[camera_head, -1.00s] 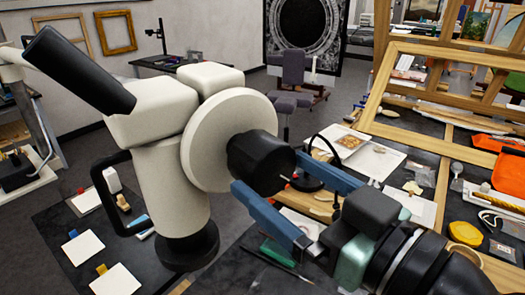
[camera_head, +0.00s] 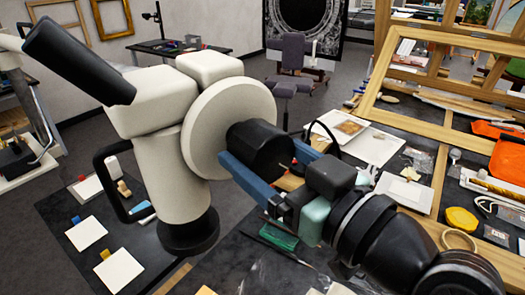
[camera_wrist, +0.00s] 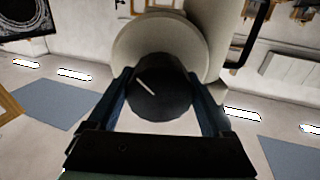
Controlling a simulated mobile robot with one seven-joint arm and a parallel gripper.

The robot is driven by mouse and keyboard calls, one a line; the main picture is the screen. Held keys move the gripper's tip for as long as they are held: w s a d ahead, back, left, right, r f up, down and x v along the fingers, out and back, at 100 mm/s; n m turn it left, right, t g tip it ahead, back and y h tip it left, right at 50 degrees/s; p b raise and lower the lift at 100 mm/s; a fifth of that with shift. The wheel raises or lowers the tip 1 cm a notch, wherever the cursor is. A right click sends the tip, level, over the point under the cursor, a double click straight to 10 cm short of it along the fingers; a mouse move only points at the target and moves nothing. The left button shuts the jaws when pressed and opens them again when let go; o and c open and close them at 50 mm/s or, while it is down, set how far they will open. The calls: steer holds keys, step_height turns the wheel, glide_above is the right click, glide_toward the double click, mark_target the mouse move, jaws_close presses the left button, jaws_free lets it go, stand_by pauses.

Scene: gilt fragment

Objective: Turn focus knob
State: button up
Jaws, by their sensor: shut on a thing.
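A cream microscope (camera_head: 172,165) with a black eyepiece tube (camera_head: 75,62) stands upright on the left. Its black focus knob (camera_head: 256,150) sticks out from a round cream disc (camera_head: 215,128). In the wrist view the knob (camera_wrist: 160,97) fills the space between the blue fingers, and a pale pointer line on its face slants from upper left to lower right. My gripper (camera_head: 262,158) is shut on the knob, one finger along each side. The knob's far side and the fingertip contacts are partly hidden.
A dark table with white cards (camera_head: 85,232) lies left of the microscope. A green box (camera_head: 278,240) lies below my gripper.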

steer(key=shift+m, duration=0.4)
steer(key=shift+c, duration=0.2)
steer(key=shift+r+m+p, duration=0.1)
steer(key=shift+m+p, duration=1.15)
steer(key=shift+m, duration=1.25)
steer(key=o, duration=1.2)
steer(key=shift+c, duration=0.2)
steer(key=shift+s, duration=0.1)
steer(key=b+v, duration=0.3)
steer(key=v, duration=1)
steer(key=shift+b, duration=0.35)
steer(key=shift+a, duration=0.1)
